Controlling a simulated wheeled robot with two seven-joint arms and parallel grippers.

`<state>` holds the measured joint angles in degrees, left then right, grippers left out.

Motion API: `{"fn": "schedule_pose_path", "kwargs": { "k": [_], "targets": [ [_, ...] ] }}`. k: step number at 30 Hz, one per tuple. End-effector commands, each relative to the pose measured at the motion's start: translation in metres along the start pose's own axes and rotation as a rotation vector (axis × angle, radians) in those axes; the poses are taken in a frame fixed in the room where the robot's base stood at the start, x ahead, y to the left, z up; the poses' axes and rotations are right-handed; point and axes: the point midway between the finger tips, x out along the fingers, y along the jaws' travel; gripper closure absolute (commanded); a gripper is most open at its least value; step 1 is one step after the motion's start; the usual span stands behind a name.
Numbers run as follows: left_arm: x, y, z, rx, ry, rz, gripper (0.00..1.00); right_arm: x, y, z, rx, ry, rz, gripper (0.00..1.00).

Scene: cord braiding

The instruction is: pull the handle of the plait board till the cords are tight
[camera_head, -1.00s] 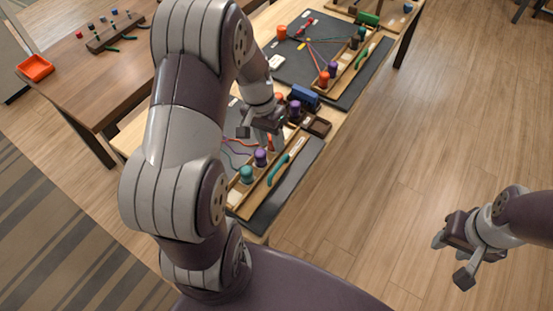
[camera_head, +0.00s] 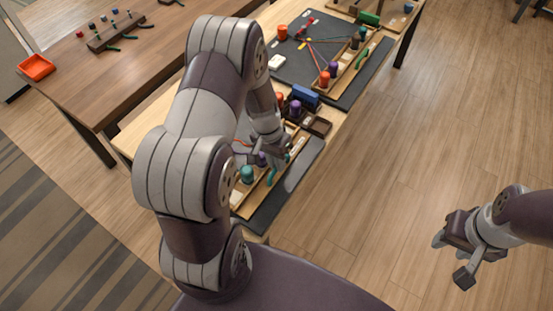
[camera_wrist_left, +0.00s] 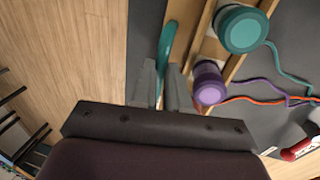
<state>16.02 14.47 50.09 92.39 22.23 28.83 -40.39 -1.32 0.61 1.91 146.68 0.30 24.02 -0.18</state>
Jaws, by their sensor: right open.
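The plait board in front (camera_head: 250,205) is a wooden frame on a dark mat, partly hidden behind my left arm. Its teal handle (camera_head: 271,178) lies along the right side. My left gripper (camera_head: 276,156) is low at the handle. In the left wrist view the handle (camera_wrist_left: 167,42) runs down between the two grey fingers (camera_wrist_left: 162,82); I cannot tell whether they press on it. A teal spool (camera_wrist_left: 243,28) and a purple spool (camera_wrist_left: 208,82) sit beside it, with teal, purple and orange cords leading off. My right gripper (camera_head: 455,258) is open and empty over the floor.
A second board (camera_head: 345,70) with spools and cords stands behind. A blue block (camera_head: 305,97) and a dark brown tray (camera_head: 318,125) lie between the boards. A brown table (camera_head: 110,75) with an orange tray (camera_head: 36,67) is at left. Open floor lies right.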

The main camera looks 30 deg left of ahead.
Motion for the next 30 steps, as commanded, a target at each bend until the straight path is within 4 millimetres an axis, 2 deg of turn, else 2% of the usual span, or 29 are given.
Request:
{"fn": "schedule_pose_path", "kwargs": {
  "k": [2,10,20,21,22,23,30],
  "targets": [
    [0.001,0.004,0.000,0.002,0.000,0.000,1.00,0.000,0.000,0.000,0.000,0.000,0.000,0.57],
    [0.008,0.045,0.000,0.004,0.000,0.001,1.00,0.001,0.000,0.000,0.000,0.000,0.000,0.57],
    [0.009,0.049,0.000,0.000,-0.001,0.002,1.00,0.000,0.000,0.000,0.000,0.000,0.000,0.57],
    [0.009,0.049,0.000,-0.001,-0.001,0.002,0.73,0.000,0.000,0.000,0.000,0.000,0.000,0.57],
    [0.009,0.049,0.000,-0.001,-0.001,0.002,0.63,0.000,0.000,0.000,0.000,0.000,0.000,0.57],
    [0.009,0.049,0.000,0.000,-0.001,0.002,0.60,0.000,0.000,0.000,0.000,0.000,0.000,0.57],
    [0.009,0.048,0.000,0.000,0.000,0.001,0.60,0.000,0.000,0.000,0.000,0.000,0.000,0.57]
  ]
}}
